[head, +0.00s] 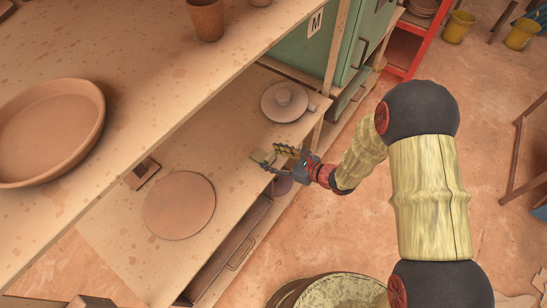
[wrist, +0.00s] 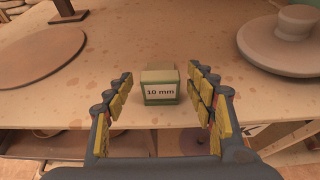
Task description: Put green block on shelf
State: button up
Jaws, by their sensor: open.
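A small green block (wrist: 160,92) with a white "10 mm" label on its near face sits on the lower wooden surface (wrist: 240,112). In the head view the block (head: 261,156) is a small pale green patch just beyond my fingertips, partly hidden by them. My gripper (wrist: 164,84) is open, with one finger on each side of the block and visible gaps between; nothing is held. In the head view my gripper (head: 272,157) is at the right edge of the lower surface. The upper wooden shelf (head: 235,45) is above and to the left.
A round clay disc (head: 179,205) and a small dark stand (head: 142,174) are left on the lower surface. A lidded round piece (head: 284,101) is at its far end. A large shallow dish (head: 50,130) and a clay cup (head: 206,20) stand on the upper shelf, with bare room between them.

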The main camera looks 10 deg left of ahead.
jog(key=shift+r, duration=0.25)
jog(key=p+v, duration=0.2)
jog(key=v, duration=1)
jog(key=s+d+r+n+g+h, duration=0.1)
jog(key=s+r+n+g, duration=0.1)
jog(key=s+r+n, duration=0.5)
jog(key=s+d+r+n+g+h, duration=0.1)
jog(key=s+r+n+g+h, duration=0.15)
jog(key=r+n, duration=0.45)
jog(key=s+d+r+n+t+h, duration=0.2)
jog(key=s+d+r+n+h, duration=0.1)
jog(key=d+r, duration=0.4)
jog(key=s+d+r+n+t+h, duration=0.3)
jog(key=s+d+r+n+h, duration=0.1)
jog(key=d, duration=0.8)
notch_tip(320, 180, up, 3)
jog(key=shift+s+r+n+h, duration=0.1)
jog(key=shift+s+n+h, duration=0.25)
jog(key=shift+n+h, duration=0.5)
